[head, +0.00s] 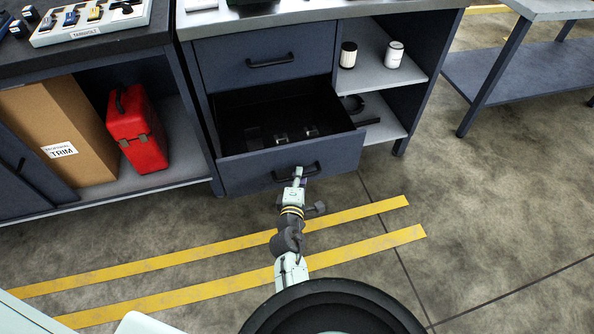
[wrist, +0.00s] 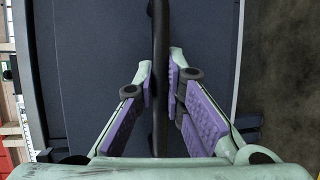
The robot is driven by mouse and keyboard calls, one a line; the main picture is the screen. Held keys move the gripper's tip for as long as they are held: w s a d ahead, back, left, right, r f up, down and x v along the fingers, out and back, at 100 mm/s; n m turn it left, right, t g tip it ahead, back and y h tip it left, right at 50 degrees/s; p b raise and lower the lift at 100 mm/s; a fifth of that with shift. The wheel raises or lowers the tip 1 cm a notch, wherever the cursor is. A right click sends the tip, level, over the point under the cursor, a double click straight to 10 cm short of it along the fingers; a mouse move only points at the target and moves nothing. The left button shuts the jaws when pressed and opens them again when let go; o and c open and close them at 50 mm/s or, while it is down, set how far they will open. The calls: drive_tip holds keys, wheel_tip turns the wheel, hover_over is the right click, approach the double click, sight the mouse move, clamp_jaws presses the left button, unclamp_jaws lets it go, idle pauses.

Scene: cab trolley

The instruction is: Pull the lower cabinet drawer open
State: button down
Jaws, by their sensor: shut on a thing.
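The lower cabinet drawer (head: 243,174) stands pulled out from the dark blue cabinet, and its dark interior shows a few small items in it. Its black bar handle (head: 312,167) is on the front panel. My gripper (head: 299,172) is at that handle, in front of the drawer. In the wrist view the handle (wrist: 159,30) runs between the purple finger pads of my gripper (wrist: 161,76), which is shut on it. The drawer front (wrist: 95,75) fills much of the wrist view. The fingers hide part of the handle in the head view.
The upper drawer (head: 232,63) is closed. Open shelves to the right hold a black jar (head: 348,55) and a white jar (head: 394,54). A red case (head: 137,130) and a cardboard box (head: 85,115) stand on the left shelf. The floor before the drawer is clear, with yellow stripes.

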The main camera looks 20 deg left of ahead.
drive_tip(key=shift+s+d, duration=0.1)
drive_tip(key=shift+s, duration=0.15)
drive_tip(key=c, duration=1.7)
unclamp_jaws()
drive_tip(key=shift+o, duration=0.2)
